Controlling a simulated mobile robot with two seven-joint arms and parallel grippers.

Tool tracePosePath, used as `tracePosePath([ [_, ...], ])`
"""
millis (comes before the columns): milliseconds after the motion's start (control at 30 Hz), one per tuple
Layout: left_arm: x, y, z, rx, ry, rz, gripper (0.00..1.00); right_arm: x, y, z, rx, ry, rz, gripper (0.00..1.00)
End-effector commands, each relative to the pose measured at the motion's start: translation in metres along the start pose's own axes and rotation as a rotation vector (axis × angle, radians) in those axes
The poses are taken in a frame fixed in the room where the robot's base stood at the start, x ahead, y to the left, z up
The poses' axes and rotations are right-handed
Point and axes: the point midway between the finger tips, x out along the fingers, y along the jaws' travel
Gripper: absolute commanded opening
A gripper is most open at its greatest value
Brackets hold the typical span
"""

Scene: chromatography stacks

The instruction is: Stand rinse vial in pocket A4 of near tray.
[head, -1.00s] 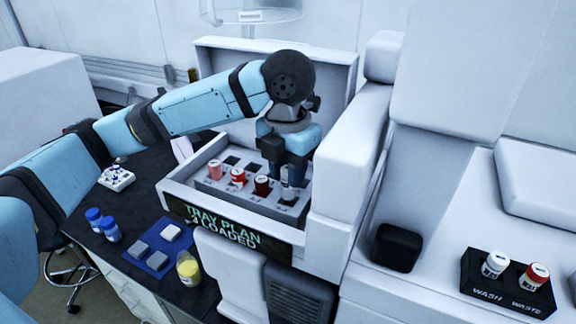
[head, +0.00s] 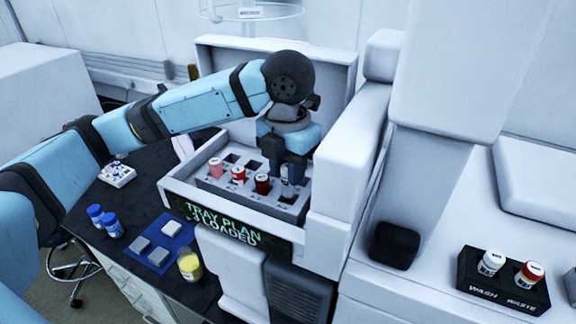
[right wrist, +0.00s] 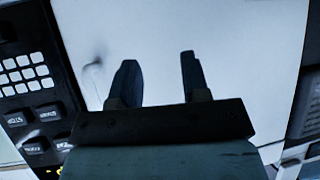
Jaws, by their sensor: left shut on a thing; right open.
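My left gripper (head: 285,163) reaches down over the near tray (head: 233,195) and is shut on a pale vial (head: 289,186). The vial is at the right end of the near row, mostly covered by the fingers. I cannot tell whether its base is inside the pocket or just above it. My right gripper (right wrist: 159,75) is open and empty in the right wrist view.
Empty dark pockets (head: 232,158) show behind the row. White housing walls (head: 345,170) rise close on the right. The blue mat (head: 160,248), blue-capped bottles (head: 104,221), yellow vial (head: 190,265) and wash/waste holder (head: 503,285) are clear of the gripper.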

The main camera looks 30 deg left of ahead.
Motion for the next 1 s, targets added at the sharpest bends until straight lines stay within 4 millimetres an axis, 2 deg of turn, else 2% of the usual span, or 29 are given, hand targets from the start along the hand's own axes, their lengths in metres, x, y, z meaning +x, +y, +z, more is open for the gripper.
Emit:
tracePosePath([
  [533,0.001,-0.001,0.000,0.001,0.000,-0.001,0.06,-0.001,0.001,-0.006,-0.001,0.005,0.001,0.43],
  [1000,0.016,0.000,0.000,0.000,0.000,0.000,0.06,0.002,0.001,-0.002,-0.001,0.005,0.002,0.43],
])
